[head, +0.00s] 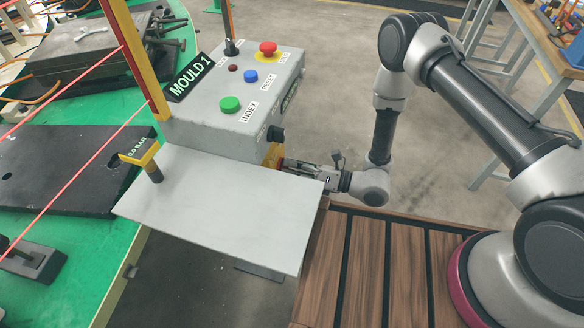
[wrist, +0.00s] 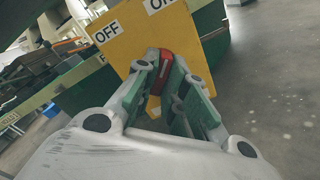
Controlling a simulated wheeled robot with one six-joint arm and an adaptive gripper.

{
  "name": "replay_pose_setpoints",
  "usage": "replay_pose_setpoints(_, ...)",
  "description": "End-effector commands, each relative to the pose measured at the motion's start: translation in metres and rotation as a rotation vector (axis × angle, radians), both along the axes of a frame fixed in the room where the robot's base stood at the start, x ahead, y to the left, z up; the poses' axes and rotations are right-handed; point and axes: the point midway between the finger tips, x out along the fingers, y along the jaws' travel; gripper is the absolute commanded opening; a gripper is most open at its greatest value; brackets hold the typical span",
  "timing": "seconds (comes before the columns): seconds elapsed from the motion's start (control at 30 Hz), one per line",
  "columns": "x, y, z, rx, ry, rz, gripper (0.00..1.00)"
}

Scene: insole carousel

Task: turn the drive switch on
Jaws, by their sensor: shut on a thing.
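The drive switch shows in the wrist view as a yellow plate (wrist: 128,48) with an OFF label (wrist: 107,32) at left and an ON label (wrist: 158,4) at the top. Its red handle (wrist: 166,72) sits between the fingertips of my gripper (wrist: 166,68). My gripper is shut on this handle; the fingers hide part of it, and I cannot tell which label it points to. In the head view, my gripper (head: 284,167) reaches the yellow switch plate (head: 273,155) on the side of the grey control box, beyond the grey shelf.
The grey control box (head: 215,125) carries a green INDEX button (head: 230,104), a blue button (head: 250,77) and a red stop button (head: 268,48). A grey shelf (head: 225,205) juts out in front. The green carousel table (head: 95,270) is at left. Open floor lies right of the box.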

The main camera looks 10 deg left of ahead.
Motion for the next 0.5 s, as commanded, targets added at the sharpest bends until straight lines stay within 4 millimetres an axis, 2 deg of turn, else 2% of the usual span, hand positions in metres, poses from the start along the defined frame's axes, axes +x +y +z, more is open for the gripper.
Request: replay_pose_setpoints(0.5, -0.0001, -0.0007, -0.0008, 0.001, 0.043, -0.001, 0.0)
